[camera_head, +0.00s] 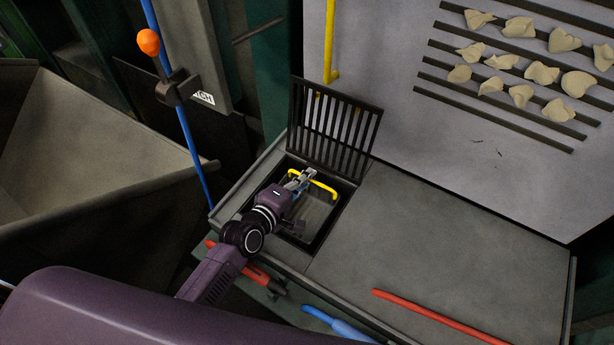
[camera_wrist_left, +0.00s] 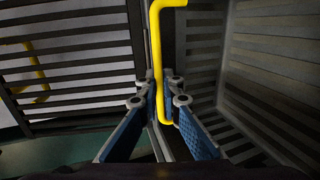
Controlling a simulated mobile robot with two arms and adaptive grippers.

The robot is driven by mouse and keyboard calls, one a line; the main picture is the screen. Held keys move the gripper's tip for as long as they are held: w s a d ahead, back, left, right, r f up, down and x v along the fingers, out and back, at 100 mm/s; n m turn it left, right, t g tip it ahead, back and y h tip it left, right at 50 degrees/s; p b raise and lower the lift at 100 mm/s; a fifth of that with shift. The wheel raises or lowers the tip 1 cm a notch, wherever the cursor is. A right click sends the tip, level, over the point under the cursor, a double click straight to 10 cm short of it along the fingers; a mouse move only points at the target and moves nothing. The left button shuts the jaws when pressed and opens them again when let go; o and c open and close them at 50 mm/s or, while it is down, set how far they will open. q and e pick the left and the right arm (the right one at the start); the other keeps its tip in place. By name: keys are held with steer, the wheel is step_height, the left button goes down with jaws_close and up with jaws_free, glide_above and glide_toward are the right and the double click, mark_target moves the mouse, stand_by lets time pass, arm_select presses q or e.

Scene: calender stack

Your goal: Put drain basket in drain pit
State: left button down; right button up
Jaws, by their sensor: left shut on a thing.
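The drain basket (camera_head: 313,213) has a yellow handle (camera_head: 322,187) and grey walls, and lies within the outline of the drain pit's opening. The drain pit (camera_head: 342,207) is a dark-rimmed square opening in the grey deck. My left gripper (camera_head: 303,176) is shut on the yellow handle. In the left wrist view the handle (camera_wrist_left: 157,60) stands between the blue-padded fingers, and slatted grey basket walls (camera_wrist_left: 275,75) show at right. My left wrist hides part of the pit and basket, and I cannot tell how deep the basket sits. My right gripper is out of view.
A dark slatted grate (camera_head: 333,125) stands open behind the pit. The deck (camera_head: 440,255) to the right is bare. A blue pole with an orange knob (camera_head: 148,42) rises at left, beside a grey hopper (camera_head: 90,150). A red bar (camera_head: 435,318) lies along the front.

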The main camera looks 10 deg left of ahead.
arm_select(q)
steer(key=c, duration=2.1)
jaws_free()
steer(key=shift+f, duration=0.1)
steer(key=shift+r+p, duration=0.35)
steer(key=shift+r, duration=0.15)
steer(key=shift+s+r, duration=0.15)
steer(key=shift+r, duration=0.1)
steer(key=v, duration=1.1)
steer(key=shift+s+a, duration=0.2)
steer(key=shift+s, duration=0.1)
